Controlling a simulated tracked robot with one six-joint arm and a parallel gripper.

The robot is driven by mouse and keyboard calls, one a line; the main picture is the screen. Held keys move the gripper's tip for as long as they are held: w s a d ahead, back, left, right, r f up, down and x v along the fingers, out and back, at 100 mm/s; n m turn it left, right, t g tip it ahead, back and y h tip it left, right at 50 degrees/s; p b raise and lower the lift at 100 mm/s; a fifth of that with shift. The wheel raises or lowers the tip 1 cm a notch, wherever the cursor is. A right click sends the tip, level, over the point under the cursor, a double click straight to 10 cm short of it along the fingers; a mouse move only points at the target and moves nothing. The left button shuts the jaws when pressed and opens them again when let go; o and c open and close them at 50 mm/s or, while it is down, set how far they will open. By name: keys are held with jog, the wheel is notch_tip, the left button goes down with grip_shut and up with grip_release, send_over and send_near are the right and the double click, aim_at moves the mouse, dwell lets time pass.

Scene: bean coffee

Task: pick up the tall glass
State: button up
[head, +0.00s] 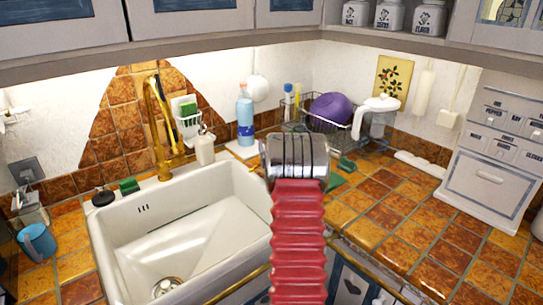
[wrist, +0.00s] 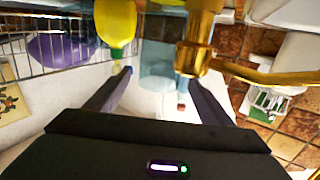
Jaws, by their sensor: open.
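In the wrist view, a pale blue see-through shape (wrist: 159,62) shows between and beyond the fingertips. It looks like the tall glass, but the brass tap partly covers it and I cannot be sure. My gripper (wrist: 156,74) is open, with one dark finger on each side of that shape. I see no contact, and the gap between the jaws looks empty near the palm. In the head view, my red arm and metal wrist hide the jaws, and I cannot make out the glass there.
The brass tap (head: 163,130) rises behind the white sink (head: 185,230); it is close to the right finger in the wrist view. A blue bottle (head: 245,118), a wire rack (head: 308,117) with a purple bowl (head: 331,107) and a white jug (head: 378,113) stand at the back.

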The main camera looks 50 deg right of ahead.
jog(key=x, duration=0.3)
jog(key=shift+w+d, duration=0.3)
jog(key=shift+c, duration=0.3)
jog(key=c, duration=1.6)
notch_tip(320, 180, up, 10)
dwell(1.0)
